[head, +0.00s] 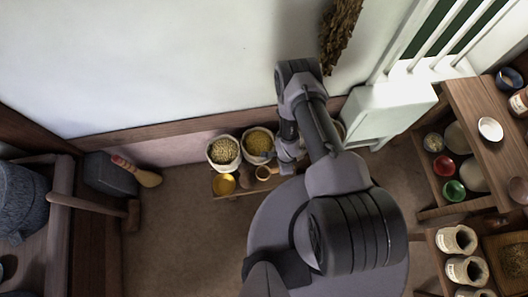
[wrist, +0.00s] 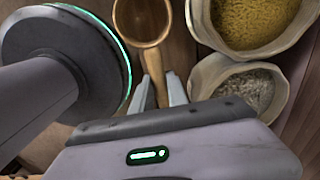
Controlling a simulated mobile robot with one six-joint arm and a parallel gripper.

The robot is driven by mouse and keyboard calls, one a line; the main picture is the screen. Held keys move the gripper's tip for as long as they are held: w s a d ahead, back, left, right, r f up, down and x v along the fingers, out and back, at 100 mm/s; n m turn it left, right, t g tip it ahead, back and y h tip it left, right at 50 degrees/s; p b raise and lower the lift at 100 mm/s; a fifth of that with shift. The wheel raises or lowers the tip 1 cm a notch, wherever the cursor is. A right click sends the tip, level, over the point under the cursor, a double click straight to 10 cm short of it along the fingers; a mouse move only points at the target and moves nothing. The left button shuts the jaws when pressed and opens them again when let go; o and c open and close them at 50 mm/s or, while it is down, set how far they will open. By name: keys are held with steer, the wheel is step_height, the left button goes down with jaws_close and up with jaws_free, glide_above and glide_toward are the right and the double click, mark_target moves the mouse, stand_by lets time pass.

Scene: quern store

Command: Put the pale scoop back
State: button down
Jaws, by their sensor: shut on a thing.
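The pale scoop, with a tan wooden bowl and handle, shows at the top of the wrist view (wrist: 153,66). My gripper (wrist: 158,88) is shut on its handle, and the bowl points away beyond the fingertips. In the head view the scoop's round bowl (head: 263,173) shows just left of my gripper (head: 284,168), over the low wooden shelf (head: 229,195). The bowl looks empty. I cannot tell whether the scoop touches the shelf. My arm hides part of the shelf.
A sack of beige grain (head: 223,151) and a sack of yellow grain (head: 258,142) stand behind the scoop. Shelves with bowls (head: 454,191) stand far right.

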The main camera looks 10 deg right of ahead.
mark_target(280, 178)
steer(key=f+b, duration=0.2)
steer(key=f, duration=0.3)
steer(key=f+b, duration=0.3)
steer(key=f, duration=0.2)
steer(key=shift+s+f, duration=0.2)
steer(key=shift+f, duration=0.15)
steer(key=c, duration=1.3)
jaws_free()
